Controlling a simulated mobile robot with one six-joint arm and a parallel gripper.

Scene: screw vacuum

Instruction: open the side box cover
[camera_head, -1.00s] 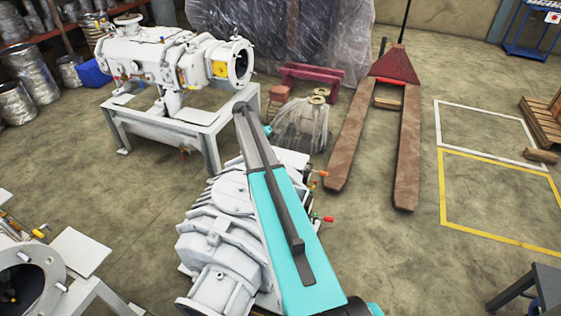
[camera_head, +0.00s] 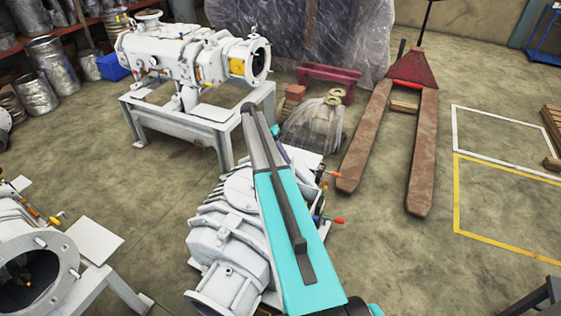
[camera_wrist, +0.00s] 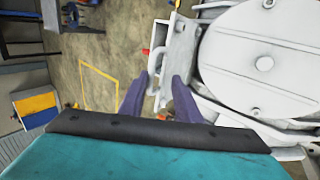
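The white vacuum pump (camera_head: 230,240) stands below and to the left of my arm in the head view. In the wrist view its body and round lid (camera_wrist: 265,62) fill the upper right. A flat pale plate with a bracket-like edge, perhaps the side box cover (camera_wrist: 180,48), lies beyond the fingertips, left of the lid. Contact with the plate cannot be told. In the head view my arm hides most of my gripper and part of the pump's right side; only a bit of purple shows.
A second white pump (camera_head: 190,55) stands on a frame (camera_head: 180,125) behind. Another white machine (camera_head: 35,270) is at the lower left. A pallet jack (camera_head: 420,145) and a plastic-wrapped item (camera_head: 315,125) are beyond the arm. The floor (camera_head: 390,265) at right is open.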

